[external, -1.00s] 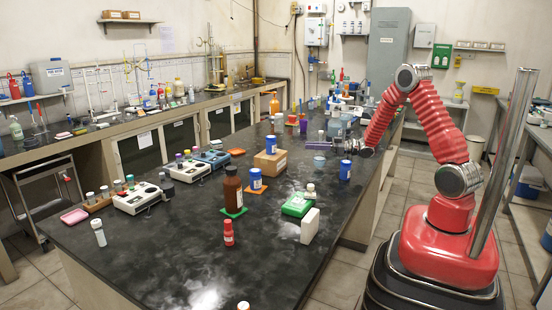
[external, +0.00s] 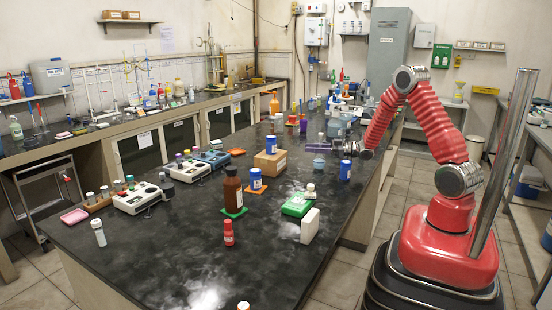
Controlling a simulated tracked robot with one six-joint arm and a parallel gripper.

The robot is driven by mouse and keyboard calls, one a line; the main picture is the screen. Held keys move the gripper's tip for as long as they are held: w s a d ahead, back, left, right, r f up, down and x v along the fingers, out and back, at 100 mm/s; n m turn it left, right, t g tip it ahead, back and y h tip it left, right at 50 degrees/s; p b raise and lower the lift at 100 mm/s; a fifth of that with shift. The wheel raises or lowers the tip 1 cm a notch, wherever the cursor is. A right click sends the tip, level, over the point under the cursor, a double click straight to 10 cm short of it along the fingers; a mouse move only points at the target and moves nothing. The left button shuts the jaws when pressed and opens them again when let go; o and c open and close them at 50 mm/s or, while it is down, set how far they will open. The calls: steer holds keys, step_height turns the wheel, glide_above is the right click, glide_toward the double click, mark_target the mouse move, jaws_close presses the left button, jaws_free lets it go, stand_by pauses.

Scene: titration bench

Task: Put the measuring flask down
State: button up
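My gripper (external: 322,147) is over the far right part of the black bench, with its fingers pointing left. It is small in the picture, and I cannot tell whether its fingers are open or shut. A small pale blue cup-like vessel (external: 319,162) shows just below the fingers. I cannot tell whether it touches them or stands on the bench. I cannot make out the measuring flask for certain; clear glass would be hard to see at this size.
The bench's near middle (external: 180,250) is mostly clear.

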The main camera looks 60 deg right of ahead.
steer(key=v, duration=1.2)
steer(key=shift+w+d, duration=0.1)
stand_by(0.7)
steer(key=w+d+r+m+g+h, duration=0.1)
steer(key=w+d+r+g+h, duration=0.2)
steer(key=h, duration=0.4)
steer(key=s+a+r+m+g+h, duration=0.3)
steer(key=s+a+r+h, duration=0.1)
steer(key=s+a+r, duration=0.35)
steer(key=s+a+g+y, duration=0.4)
steer(key=s+a+g, duration=0.1)
steer(key=s+a, duration=1)
steer(key=s+r, duration=0.1)
steer(key=s, duration=0.2)
steer(key=shift+s+a, duration=0.2)
steer(key=shift+a, duration=0.15)
